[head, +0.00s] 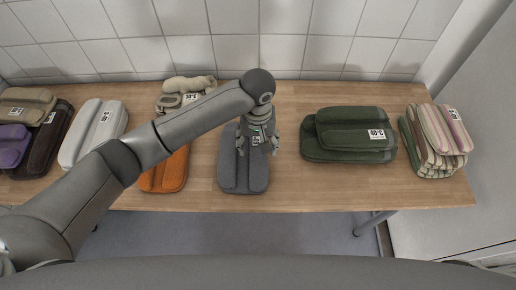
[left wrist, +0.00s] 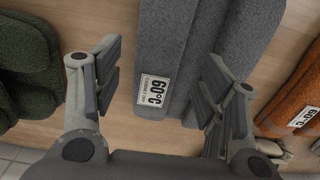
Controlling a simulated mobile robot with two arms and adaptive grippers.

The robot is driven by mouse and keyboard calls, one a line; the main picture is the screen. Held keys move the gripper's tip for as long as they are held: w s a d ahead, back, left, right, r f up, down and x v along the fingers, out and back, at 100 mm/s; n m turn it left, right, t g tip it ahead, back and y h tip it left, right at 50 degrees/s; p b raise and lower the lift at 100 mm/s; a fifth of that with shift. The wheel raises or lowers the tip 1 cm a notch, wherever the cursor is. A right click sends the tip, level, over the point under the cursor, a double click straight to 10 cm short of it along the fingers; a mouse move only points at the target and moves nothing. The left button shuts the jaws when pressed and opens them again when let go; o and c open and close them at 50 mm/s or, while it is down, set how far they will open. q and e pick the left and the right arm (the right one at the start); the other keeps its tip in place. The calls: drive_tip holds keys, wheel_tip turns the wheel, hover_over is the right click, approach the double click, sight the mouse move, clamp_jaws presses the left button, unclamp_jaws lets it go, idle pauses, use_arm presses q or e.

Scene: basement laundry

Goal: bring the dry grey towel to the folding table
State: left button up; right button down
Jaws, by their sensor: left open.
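A folded grey towel (head: 240,178) lies on a wooden table (head: 300,192), near the middle. My left gripper (head: 258,148) is over the towel's far part, pointing down. In the left wrist view, the grey towel (left wrist: 205,40) extends between and beyond the open fingers of the left gripper (left wrist: 160,80), and a white tag on it reads 60°C. The fingers look apart from it, with nothing gripped. I cannot tell from the frames whether this table is the folding table. My right gripper is not in view.
An orange towel (head: 171,172) lies close on the left, with a beige one behind it. White (head: 85,140), purple (head: 10,150) and brown towels lie farther left. A green stack (head: 325,150) and striped towels (head: 430,135) are on the right. A tiled wall (head: 310,50) stands behind.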

use_arm(q)
wheel_tip(320, 180, up, 8)
drive_tip(key=shift+r, duration=0.25)
drive_tip(key=shift+s+f, duration=0.1)
idle(0.4)
